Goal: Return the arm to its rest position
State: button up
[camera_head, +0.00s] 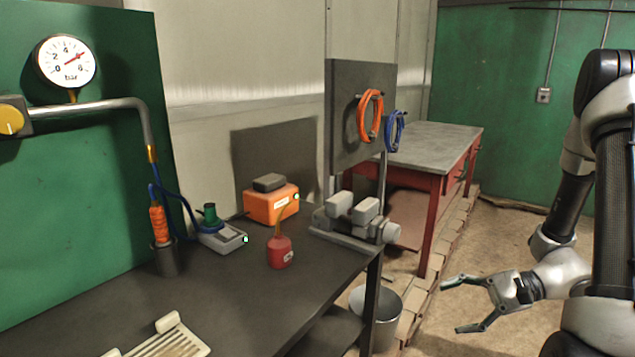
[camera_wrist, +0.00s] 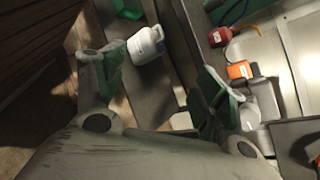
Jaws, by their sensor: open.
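My gripper (camera_head: 456,306) is at the right of the head view, at the end of my arm. Its two fingers are spread wide and point left, with nothing between them. It hangs over open floor, right of the dark workbench (camera_head: 190,300) and in front of the red table, apart from both. In the wrist view my gripper (camera_wrist: 160,62) also shows open, with the fingers apart. A white bottle-like thing (camera_wrist: 146,44) appears beyond the fingers, not touched as far as I can tell.
A bucket (camera_head: 376,310) stands by the bench's end. A red table (camera_head: 430,145) stands behind. Floor around my gripper looks clear.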

jog(key=s+d+r+n+g+h, duration=0.3)
jog(key=s+d+r+n+h, duration=0.3)
jog(key=s+d+r+h, duration=0.3)
notch_tip(320, 180, up, 14)
jog(key=s+a+n+t+h, duration=0.2)
jog(key=n+t+h, duration=0.2)
jog(key=n+t, duration=0.1)
jog(key=shift+s+a+f+t+h, duration=0.15)
jog(key=shift+a+t+h, duration=0.25)
jog(key=shift+t, duration=0.2)
